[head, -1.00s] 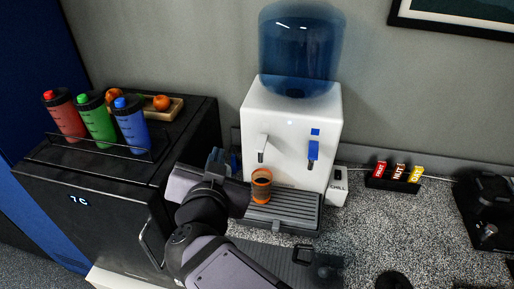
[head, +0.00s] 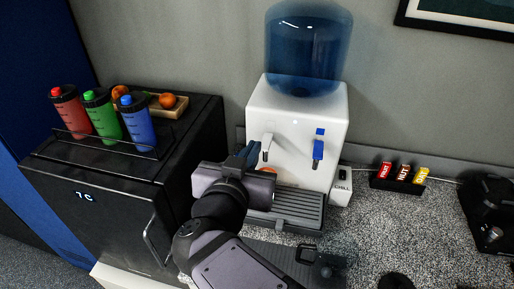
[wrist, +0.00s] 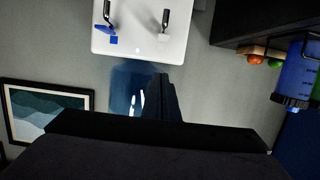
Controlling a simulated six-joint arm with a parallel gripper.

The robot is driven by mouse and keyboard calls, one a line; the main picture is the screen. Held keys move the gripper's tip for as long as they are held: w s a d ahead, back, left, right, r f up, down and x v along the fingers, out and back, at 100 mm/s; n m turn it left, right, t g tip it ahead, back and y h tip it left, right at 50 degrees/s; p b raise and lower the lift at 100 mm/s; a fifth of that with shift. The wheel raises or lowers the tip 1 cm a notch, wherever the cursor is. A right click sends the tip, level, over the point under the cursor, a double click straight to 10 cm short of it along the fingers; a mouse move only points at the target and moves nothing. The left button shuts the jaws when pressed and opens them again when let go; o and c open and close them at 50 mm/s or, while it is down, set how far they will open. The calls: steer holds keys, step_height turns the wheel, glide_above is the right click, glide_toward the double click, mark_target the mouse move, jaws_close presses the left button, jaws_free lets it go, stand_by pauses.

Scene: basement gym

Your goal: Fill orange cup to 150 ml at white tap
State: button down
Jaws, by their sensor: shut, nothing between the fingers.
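The white dispenser (head: 290,105) stands at the back under a blue water bottle (head: 308,50). Its white tap (head: 267,142) is on the left and its blue tap (head: 318,149) on the right. My gripper (head: 252,152) is shut and empty, its tips just left of the white tap; I cannot tell whether they touch it. The orange cup (head: 268,170) is almost wholly hidden behind my gripper, with a bit of orange showing above the drip tray (head: 300,207). Its water level is hidden. The wrist view is upside down and shows the white tap (wrist: 165,20) and finger tips (wrist: 162,86).
A dark cabinet (head: 110,205) at left carries red (head: 70,112), green (head: 101,116) and blue (head: 137,122) bottles and a wooden tray (head: 178,103) with orange fruit. A small labelled rack (head: 397,179) stands right of the dispenser. Grey speckled counter (head: 400,235) is clear between.

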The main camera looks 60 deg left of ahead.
steer(key=p, duration=0.3)
glide_above(263, 150)
steer(key=s+d, duration=0.1)
step_height(263, 150, down, 2)
steer(key=shift+f, duration=2.2)
step_height(263, 150, down, 2)
steer(key=b, duration=0.4)
steer(key=shift+f+t+y+b, duration=0.1)
steer(key=shift+t+y+b, duration=0.2)
steer(key=shift+b, duration=0.1)
steer(key=shift+r+p, duration=0.35)
steer(key=shift+p, duration=0.05)
